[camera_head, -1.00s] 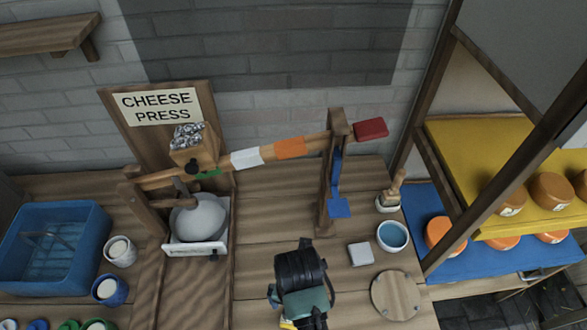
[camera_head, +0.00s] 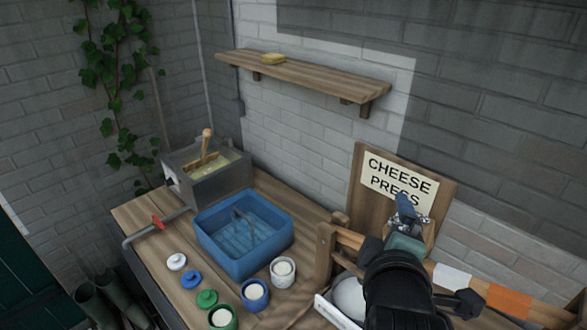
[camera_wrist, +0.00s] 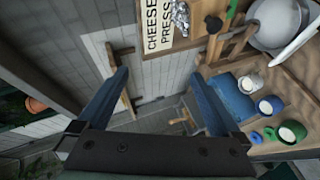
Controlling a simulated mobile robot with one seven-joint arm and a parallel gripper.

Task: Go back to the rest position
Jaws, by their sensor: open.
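My gripper (camera_head: 408,212) is raised in front of the cheese press sign (camera_head: 398,187) in the head view, with my dark wrist below it covering part of the press. In the wrist view my gripper (camera_wrist: 163,88) shows two blue fingers spread wide apart with nothing between them. The press's wooden beam (camera_head: 470,285) with white and orange bands runs right from behind my arm. A grey rounded weight or pot (camera_head: 349,297) sits in the press, partly hidden by my arm.
A blue basin (camera_head: 245,265) stands on the wooden table, with a metal vat (camera_head: 205,183) behind it. White, blue and green cups (camera_head: 283,272) and several loose lids (camera_head: 191,280) lie in front.

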